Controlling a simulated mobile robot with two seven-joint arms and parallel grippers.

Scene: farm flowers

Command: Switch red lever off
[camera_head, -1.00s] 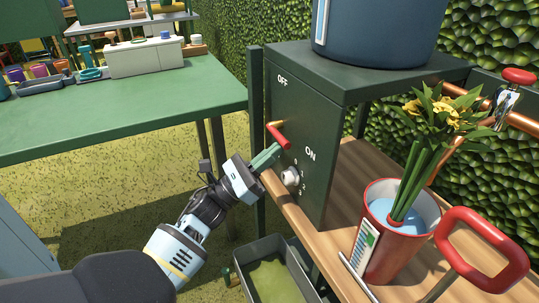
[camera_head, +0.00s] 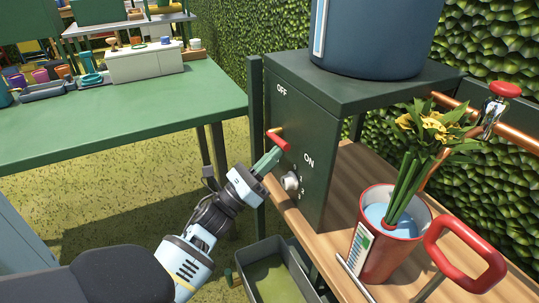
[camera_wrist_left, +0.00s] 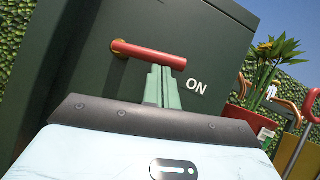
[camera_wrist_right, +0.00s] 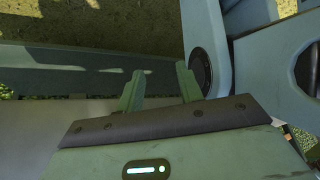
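The red lever (camera_head: 279,140) is on the front of a dark green box (camera_head: 300,130) marked OFF above and ON below. It slants down to the right between the two labels. In the left wrist view the lever (camera_wrist_left: 150,55) runs from its pivot at left to its tip near ON. My left gripper (camera_head: 268,160) is just below the lever's free end. Its green fingers (camera_wrist_left: 162,86) are together, with nothing between them, and their tips appear to touch the lever's underside. My right gripper (camera_wrist_right: 159,88) is open and empty, seen only in the right wrist view.
A blue container (camera_head: 370,40) stands on the box. A green table (camera_head: 120,110) is at left.

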